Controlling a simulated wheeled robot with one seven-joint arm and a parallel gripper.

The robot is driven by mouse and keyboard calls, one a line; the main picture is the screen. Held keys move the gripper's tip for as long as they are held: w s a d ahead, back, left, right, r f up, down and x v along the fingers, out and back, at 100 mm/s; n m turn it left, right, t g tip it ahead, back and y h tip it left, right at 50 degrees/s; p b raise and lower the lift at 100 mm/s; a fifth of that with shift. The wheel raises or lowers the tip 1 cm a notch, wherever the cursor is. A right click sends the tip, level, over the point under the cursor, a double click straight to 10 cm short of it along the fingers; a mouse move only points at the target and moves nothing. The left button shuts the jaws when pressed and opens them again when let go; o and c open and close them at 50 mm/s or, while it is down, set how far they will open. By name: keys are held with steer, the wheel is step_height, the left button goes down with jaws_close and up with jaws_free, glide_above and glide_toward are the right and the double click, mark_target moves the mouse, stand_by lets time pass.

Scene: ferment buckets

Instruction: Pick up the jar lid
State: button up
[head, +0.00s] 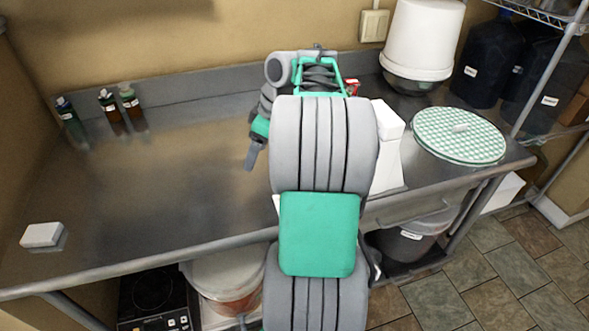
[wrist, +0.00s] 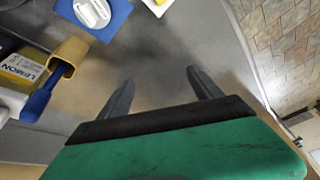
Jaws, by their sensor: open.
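I cannot say for certain which thing is the jar lid. In the wrist view a white round piece with a raised bar (wrist: 93,12) lies on a blue square (wrist: 107,22) at the top left; it may be the lid. My gripper (wrist: 162,88) is open and empty, its two dark fingers apart above the grey steel surface. The white round piece is beyond the fingertips and to their left, not between them. In the head view my own arm hides much of the bench's middle, and neither the blue square nor the white piece shows there.
The steel bench (head: 165,190) is mostly clear at left, with a small white block (head: 42,235) and several bottles (head: 108,105). A green-checked round piece (head: 460,135) and a white bucket (head: 424,35) are at right. A lemon-labelled box (wrist: 20,70) and a tan-and-blue item (wrist: 68,57) lie left of my fingers.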

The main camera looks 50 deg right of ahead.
steer(key=s+d+f+n, duration=0.2)
steer(key=s+d, duration=0.4)
steer(key=d, duration=0.7)
steer(key=b+x, duration=0.1)
steer(key=x, duration=0.3)
steer(key=b+x, duration=0.1)
steer(key=x, duration=0.3)
steer(key=shift+a, duration=0.25)
steer(key=shift+c, duration=0.5)
steer(key=shift+r, duration=0.15)
steer(key=c, duration=1.5)
